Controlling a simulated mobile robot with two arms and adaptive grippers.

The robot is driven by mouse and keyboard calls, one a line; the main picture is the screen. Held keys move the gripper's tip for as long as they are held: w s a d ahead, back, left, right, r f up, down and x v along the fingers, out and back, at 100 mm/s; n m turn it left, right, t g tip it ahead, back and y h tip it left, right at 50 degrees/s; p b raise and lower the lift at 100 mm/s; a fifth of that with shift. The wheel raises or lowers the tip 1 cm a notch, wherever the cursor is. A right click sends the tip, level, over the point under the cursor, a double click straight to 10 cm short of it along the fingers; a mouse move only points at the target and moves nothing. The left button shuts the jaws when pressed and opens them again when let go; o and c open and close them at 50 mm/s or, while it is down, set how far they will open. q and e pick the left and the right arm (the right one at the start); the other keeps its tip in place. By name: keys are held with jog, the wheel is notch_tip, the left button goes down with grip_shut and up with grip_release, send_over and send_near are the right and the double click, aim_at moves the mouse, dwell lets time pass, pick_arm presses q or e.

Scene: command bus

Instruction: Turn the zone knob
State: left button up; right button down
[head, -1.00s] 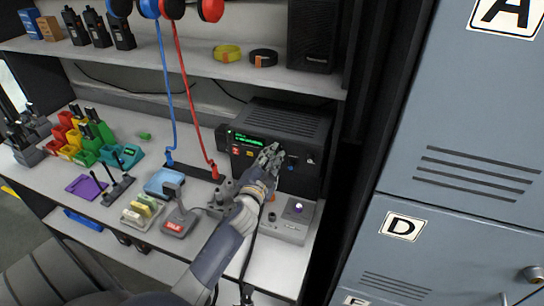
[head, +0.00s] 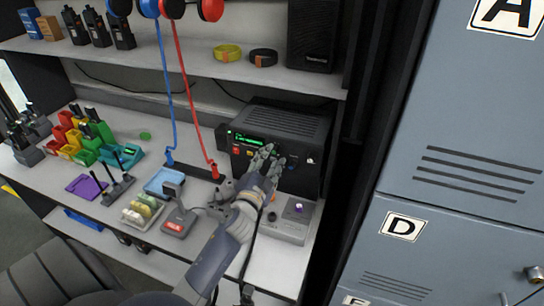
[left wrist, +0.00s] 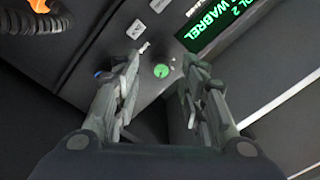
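A black radio unit (head: 300,122) with a green-lit display (head: 255,138) stands at the back right of the desk. My left gripper (head: 266,156) is in front of its panel and hides part of the controls. In the left wrist view, a round green knob (left wrist: 161,71) lies between the fingertips of my open left gripper (left wrist: 168,62). I see no finger touching it. A blue control (left wrist: 101,74) is partly hidden by the left finger. I cannot read a zone label. My right gripper is not in view.
A grey box with a purple-topped control (head: 298,209) sits below the radio. A desk microphone (head: 178,222) and a blue tray (head: 165,182) are to the left. A shelf (head: 200,66) runs above. Blue-grey lockers (head: 450,120) stand at the right.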

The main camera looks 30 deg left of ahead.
pick_arm(q)
jog(key=v, duration=1)
jog(key=shift+s, duration=0.1)
